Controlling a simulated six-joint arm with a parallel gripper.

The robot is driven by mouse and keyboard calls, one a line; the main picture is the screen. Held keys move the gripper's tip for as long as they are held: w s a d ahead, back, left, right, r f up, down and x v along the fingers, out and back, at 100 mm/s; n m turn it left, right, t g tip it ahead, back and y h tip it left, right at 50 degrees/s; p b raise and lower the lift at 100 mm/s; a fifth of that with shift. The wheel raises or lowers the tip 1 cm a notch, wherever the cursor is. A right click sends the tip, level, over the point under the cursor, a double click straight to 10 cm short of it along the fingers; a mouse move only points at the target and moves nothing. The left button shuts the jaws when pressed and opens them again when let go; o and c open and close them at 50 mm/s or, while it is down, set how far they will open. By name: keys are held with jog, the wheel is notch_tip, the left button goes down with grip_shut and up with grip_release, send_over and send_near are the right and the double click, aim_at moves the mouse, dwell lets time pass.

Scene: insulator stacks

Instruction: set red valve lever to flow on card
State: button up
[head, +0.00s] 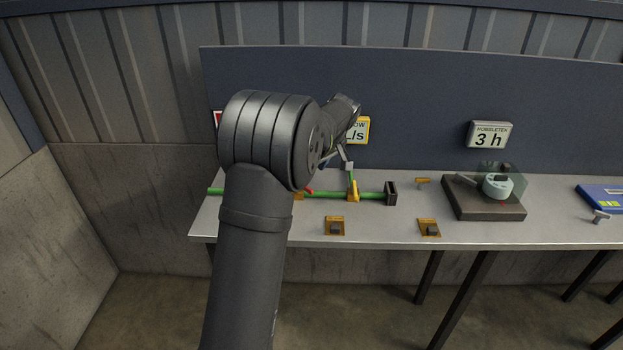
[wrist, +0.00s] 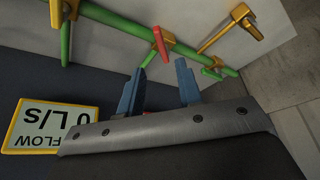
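The red valve lever (wrist: 161,45) sticks out from the green pipe (wrist: 190,53) in the wrist view. In the head view only a bit of the red lever (head: 309,191) shows past my arm. My gripper (wrist: 158,77) is open, with its two blue fingers apart and nothing visible held between them. The lever lies beyond the fingertips, with a visible gap. The yellow-framed flow card (wrist: 52,126) appears upside down and reads 0 L/S. In the head view my arm partly covers the flow card (head: 361,130).
Yellow pipe fittings, including a yellow handle (head: 353,190), sit along the pipe. A dark block (head: 391,193) stands at its right end. Two orange-plated switches (head: 334,226) (head: 429,229) lie nearer the table's front edge.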

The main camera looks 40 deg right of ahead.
jog(key=v, duration=0.8)
jog(key=shift+r, duration=0.1)
jog(key=x, duration=1.7)
jog(key=shift+a, duration=0.1)
